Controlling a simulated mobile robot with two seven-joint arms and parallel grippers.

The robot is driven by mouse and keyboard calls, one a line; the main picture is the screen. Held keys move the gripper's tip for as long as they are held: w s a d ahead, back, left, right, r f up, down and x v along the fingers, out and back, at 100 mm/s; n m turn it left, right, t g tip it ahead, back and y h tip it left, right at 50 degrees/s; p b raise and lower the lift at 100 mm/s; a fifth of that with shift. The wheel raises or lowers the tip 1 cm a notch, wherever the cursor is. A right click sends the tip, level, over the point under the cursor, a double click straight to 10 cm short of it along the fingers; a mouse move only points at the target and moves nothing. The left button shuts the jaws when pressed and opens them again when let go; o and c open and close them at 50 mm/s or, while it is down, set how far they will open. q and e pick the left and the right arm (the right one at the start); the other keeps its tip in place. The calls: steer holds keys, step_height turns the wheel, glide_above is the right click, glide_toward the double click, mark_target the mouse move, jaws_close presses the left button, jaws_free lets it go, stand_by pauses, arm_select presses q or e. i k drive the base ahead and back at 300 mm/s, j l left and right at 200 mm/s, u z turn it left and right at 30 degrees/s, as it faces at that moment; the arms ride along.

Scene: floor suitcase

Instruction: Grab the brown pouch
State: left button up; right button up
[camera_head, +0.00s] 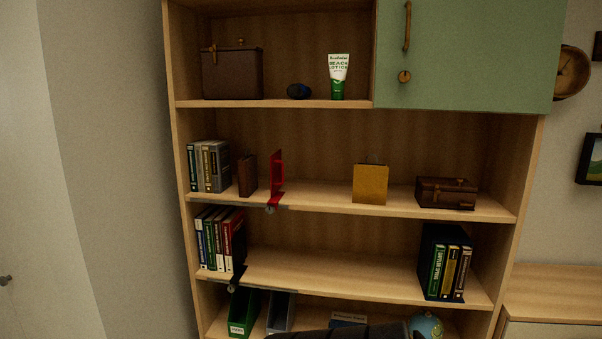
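Several brown things stand on the shelves, and I cannot tell for sure which is the brown pouch. A small dark brown upright item (247,175) stands on the second shelf between books and a red bookend. A larger dark brown case (232,74) with a clasp and handle stands at the left of the top shelf. A brown box-like case (447,192) with straps lies at the right of the second shelf. A tan, bag-like item (370,184) stands left of it. Neither of my grippers shows clearly.
The wooden shelf unit (330,263) has free room mid-shelf. The red bookend (277,175) is close beside the small brown item, with books (208,166) on its other side. A green cabinet door (470,55) is shut. A dark shape (345,332) crosses the bottom edge.

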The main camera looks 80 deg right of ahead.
mark_target(247, 166)
steer(key=k+l+z, duration=0.1)
steer(key=z, duration=0.25)
steer(key=k+l+z, duration=0.15)
steer(key=z, duration=2)
